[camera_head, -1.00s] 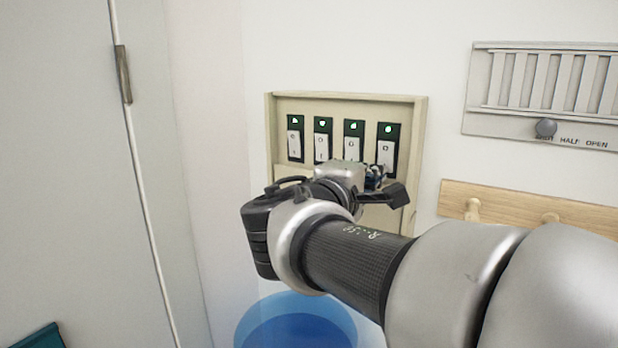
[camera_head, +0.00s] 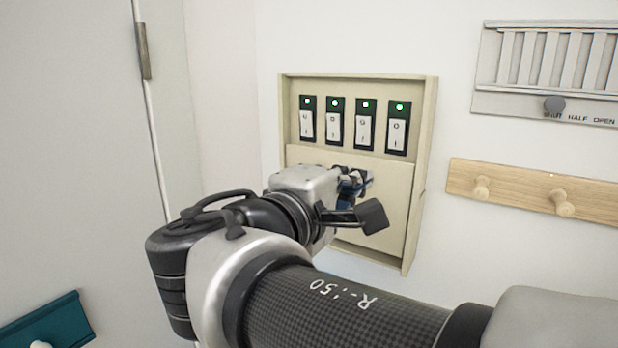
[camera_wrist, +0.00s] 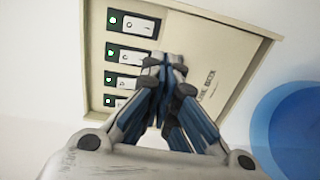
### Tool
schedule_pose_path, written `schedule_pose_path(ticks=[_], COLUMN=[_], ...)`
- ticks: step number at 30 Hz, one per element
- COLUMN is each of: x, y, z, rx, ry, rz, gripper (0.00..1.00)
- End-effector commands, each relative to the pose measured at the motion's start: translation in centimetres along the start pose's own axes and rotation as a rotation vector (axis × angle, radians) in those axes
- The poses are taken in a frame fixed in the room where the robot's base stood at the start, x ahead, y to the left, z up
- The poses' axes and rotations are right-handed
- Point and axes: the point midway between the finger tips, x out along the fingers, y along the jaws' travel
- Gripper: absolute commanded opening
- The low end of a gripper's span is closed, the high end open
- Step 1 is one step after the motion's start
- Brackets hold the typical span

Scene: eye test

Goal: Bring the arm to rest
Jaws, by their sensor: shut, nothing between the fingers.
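My gripper (camera_head: 353,182) is in front of the lower part of a beige switch panel (camera_head: 395,178). In the wrist view, its blue-grey fingers (camera_wrist: 163,64) are together with nothing between them. The fingertips overlap the panel's blank lower face in the picture; I cannot tell the exact gap to it. My arm reaches in from the lower right, bent at the wrist. Several white rocker switches (camera_head: 334,126) form a row above the gripper, each with a lit green lamp. They also show in the wrist view (camera_wrist: 130,24).
A wooden peg rail (camera_head: 520,188) and a grey vent with a slider (camera_head: 555,104) are on the wall at right. A grey door (camera_head: 70,150) is at left, with a teal holder (camera_head: 50,325) low down. A blue round bin (camera_wrist: 295,125) shows in the wrist view.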

Motion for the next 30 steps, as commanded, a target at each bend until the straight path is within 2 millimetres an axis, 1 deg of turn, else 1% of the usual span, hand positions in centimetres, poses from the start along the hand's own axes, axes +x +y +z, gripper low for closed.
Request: schedule_pose_path(ticks=[2,5,8,9,11,12,13,14,15,16,17,18,21,24,27,30], x=[0.1,0.7,1.5,1.7,1.6,1.2,0.8,0.3,-0.6,-1.4,-2.3,-3.6,-7.0,-9.6,-11.1,-11.9], y=[-0.3,-2.1,-6.4,-8.6,-12.4,-15.0,-17.0,-18.9,-21.6,-23.5,-25.5,-28.2,-33.8,-37.4,-39.3,-40.1], z=[0.2,1.9,5.3,7.0,9.8,11.6,12.8,14.0,15.4,16.4,17.2,18.2,19.2,18.9,18.2,17.6], rx=[0.001,0.009,0.036,0.055,0.094,0.128,0.156,0.188,0.236,0.278,0.326,0.397,0.591,0.773,0.913,0.994], ry=[-0.004,-0.032,-0.091,-0.119,-0.167,-0.199,-0.220,-0.243,-0.271,-0.291,-0.311,-0.337,-0.384,-0.410,-0.419,-0.423], rz=[-0.007,-0.059,-0.179,-0.244,-0.351,-0.426,-0.482,-0.539,-0.613,-0.670,-0.726,-0.801,-0.963,-1.071,-1.133,-1.165], gripper=[0.00,0.00,0.00,0.00,0.00,0.00,0.00,0.00,0.00,0.00,0.00,0.00,0.00,0.00,0.00,0.00])
